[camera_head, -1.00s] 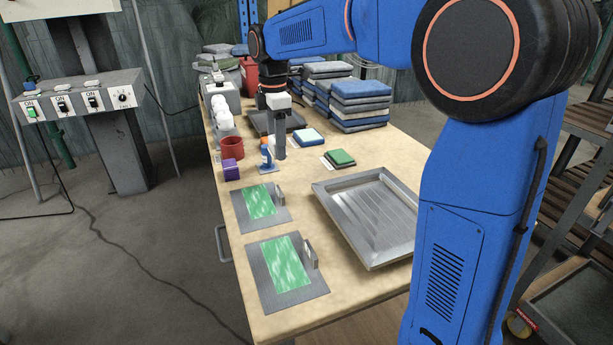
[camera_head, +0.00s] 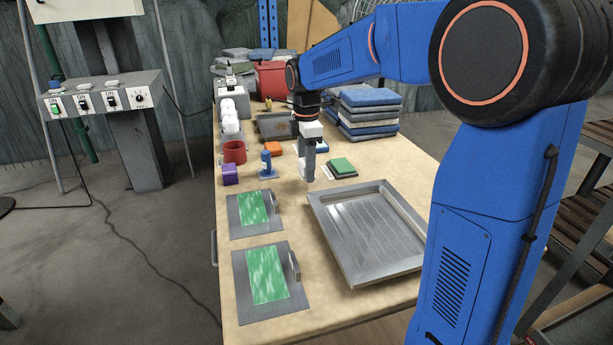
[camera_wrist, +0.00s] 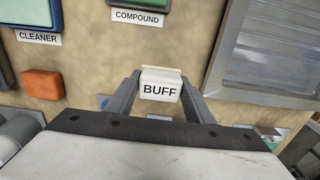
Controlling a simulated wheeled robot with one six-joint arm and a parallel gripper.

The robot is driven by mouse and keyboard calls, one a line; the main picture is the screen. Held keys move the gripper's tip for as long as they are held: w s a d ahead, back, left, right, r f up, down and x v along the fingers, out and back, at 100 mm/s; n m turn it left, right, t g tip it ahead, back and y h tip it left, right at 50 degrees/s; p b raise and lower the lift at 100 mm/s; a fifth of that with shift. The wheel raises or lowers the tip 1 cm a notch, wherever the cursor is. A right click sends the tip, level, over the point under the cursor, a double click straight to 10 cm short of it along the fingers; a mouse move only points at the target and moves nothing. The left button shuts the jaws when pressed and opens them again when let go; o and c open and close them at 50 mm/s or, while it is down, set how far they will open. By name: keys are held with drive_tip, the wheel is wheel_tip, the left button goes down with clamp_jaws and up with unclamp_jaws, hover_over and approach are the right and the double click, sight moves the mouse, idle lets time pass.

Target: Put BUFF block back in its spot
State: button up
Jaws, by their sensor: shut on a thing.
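My gripper (camera_head: 307,172) hangs over the workbench, between the small blue bottle-like item and the green block in the head view. In the wrist view its two fingers are shut on a small cream-white block marked BUFF (camera_wrist: 160,88). The block is upright between the fingertips, label facing the camera. A spot with a BUFF label on the bench is not visible to me. The COMPOUND label (camera_wrist: 138,17) and CLEANER label (camera_wrist: 38,37) lie on the bench beyond the held block, beside a green block (camera_wrist: 148,4) and a blue-edged block (camera_wrist: 30,12).
An orange block (camera_wrist: 42,84) is left of the gripper. The blue item (camera_head: 266,165), purple block (camera_head: 230,174) and red cup (camera_head: 235,151) stand left. The green block (camera_head: 341,165) and metal tray (camera_head: 410,213) are right. Two plates with green panels (camera_head: 236,223) lie in front.

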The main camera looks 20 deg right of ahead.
drive_tip(key=shift+f, duration=1.7)
drive_tip(key=o, duration=1.2)
drive_tip(key=shift+f, duration=0.1)
wheel_tip(320, 180, up, 12)
drive_tip(key=shift+r, duration=0.2)
drive_tip(key=shift+s, duration=0.1)
